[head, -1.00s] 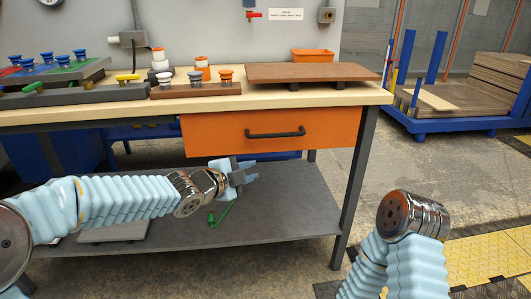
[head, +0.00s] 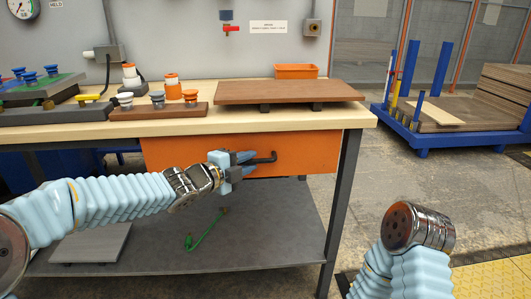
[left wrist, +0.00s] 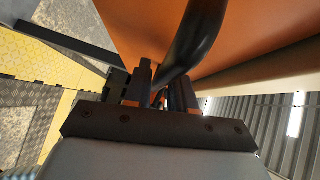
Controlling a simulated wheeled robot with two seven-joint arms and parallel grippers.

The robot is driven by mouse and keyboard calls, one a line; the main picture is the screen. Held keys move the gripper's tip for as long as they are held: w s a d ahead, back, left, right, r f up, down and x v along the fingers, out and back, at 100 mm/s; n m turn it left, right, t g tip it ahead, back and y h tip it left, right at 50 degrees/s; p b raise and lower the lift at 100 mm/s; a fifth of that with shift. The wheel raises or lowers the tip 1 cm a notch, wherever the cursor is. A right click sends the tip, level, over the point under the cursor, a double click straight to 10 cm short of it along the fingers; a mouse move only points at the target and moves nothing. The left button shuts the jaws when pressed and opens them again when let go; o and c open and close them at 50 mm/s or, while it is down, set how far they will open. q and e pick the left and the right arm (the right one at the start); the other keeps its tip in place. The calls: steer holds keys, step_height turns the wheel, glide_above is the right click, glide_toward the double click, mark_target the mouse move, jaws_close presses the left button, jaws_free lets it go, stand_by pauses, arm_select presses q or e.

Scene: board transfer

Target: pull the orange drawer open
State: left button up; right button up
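The orange drawer (head: 312,150) sits under the workbench top in the head view, its front looking flush with the bench. Its dark bar handle (head: 268,158) is partly hidden by my left gripper (head: 246,164). The gripper's fingers are apart, at the left end of the handle. In the left wrist view the handle (left wrist: 192,42) runs down toward the gap between the fingers of my left gripper (left wrist: 161,90), with the orange drawer front (left wrist: 250,30) close behind. Whether the fingers touch the bar cannot be told. My right gripper is out of view; only part of my right arm shows.
The wooden workbench top (head: 215,121) carries a brown board (head: 290,91), an orange bin (head: 296,71) and several knobbed fixtures. A grey lower shelf (head: 250,240) holds a green hooked item (head: 205,231). A blue cart (head: 440,138) stands at the right. Floor between bench and cart is clear.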

arm_select(q)
steer(key=shift+w+d, duration=0.2)
steer(key=shift+w, duration=0.05)
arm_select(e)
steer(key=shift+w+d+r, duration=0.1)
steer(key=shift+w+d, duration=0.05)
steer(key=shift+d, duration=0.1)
arm_select(q)
steer(key=shift+c, duration=0.4)
jaws_close()
steer(key=shift+s, duration=0.1)
